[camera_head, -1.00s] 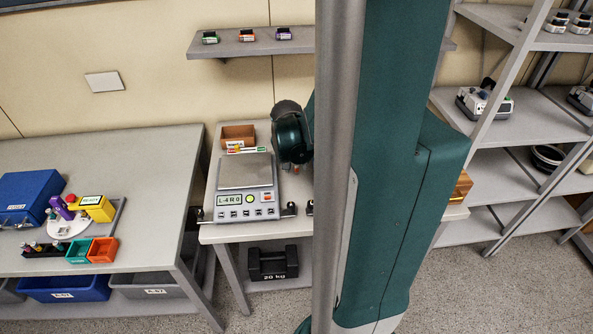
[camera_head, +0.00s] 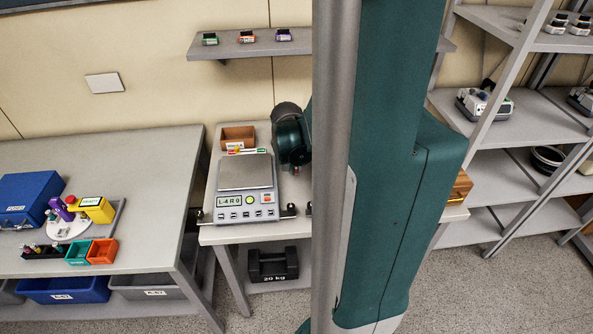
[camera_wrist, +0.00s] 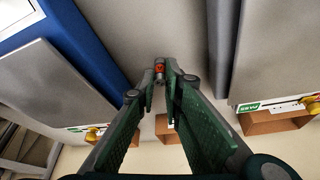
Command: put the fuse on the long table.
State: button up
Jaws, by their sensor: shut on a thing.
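The fuse (camera_wrist: 159,68) is a small cylinder with a red middle and metallic ends. It shows in the wrist view between the tips of my gripper (camera_wrist: 160,82), which is shut on it. In the head view my dark green wrist is beside the scale on the middle bench, and the fuse cannot be made out there. The long table (camera_head: 150,150) is the wide grey one at the left, apart from my gripper.
A scale (camera_head: 245,185) and a brown bin (camera_head: 238,137) stand on the middle bench. A blue case (camera_head: 30,197), a yellow device (camera_head: 97,210) and green and orange bins occupy the long table's left and front. Its back right is clear. My column hides the bench's right part.

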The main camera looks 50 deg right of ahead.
aim_at(296, 167)
jog(key=shift+r, duration=0.2)
notch_tip(296, 167, up, 8)
jog(key=shift+r+p, duration=0.1)
jog(key=shift+p, duration=1)
jog(key=shift+r, duration=0.7)
